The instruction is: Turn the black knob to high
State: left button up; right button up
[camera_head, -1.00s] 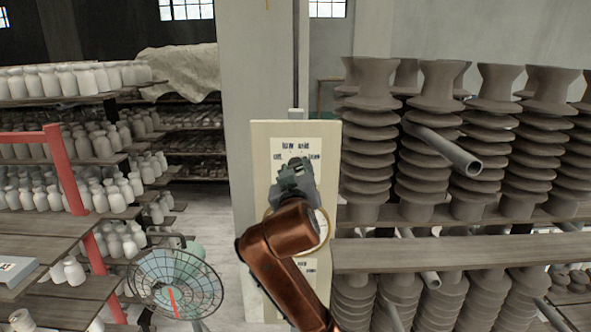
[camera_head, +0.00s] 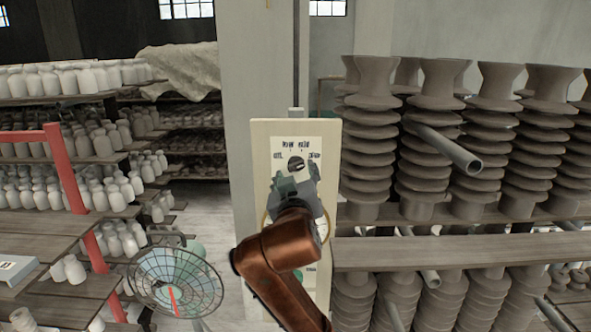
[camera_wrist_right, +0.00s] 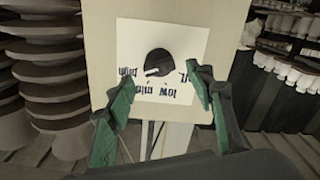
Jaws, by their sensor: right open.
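The black knob (camera_head: 296,163) is a round dial on a white label plate (camera_head: 277,146) with printed words, fixed to a pale board. It also shows in the right wrist view (camera_wrist_right: 158,58), where the printing is upside down. There, a white pointer mark on the knob slants toward the lower left, on the side of the "high" word (camera_wrist_right: 125,78). My right gripper (camera_head: 297,184) is just below and in front of the knob in the head view. In the wrist view its green-padded fingers (camera_wrist_right: 161,82) are apart, with nothing between them. My left gripper is out of view.
The pale board (camera_head: 259,180) stands against a pillar (camera_head: 255,60). Stacked ribbed brown insulators (camera_head: 440,150) and a protruding grey pipe (camera_head: 445,148) are close on the right. A wire-caged fan (camera_head: 176,280) and shelves of white jars stand at left.

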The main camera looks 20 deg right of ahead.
jog(key=v, duration=0.8)
jog(key=shift+s, duration=0.15)
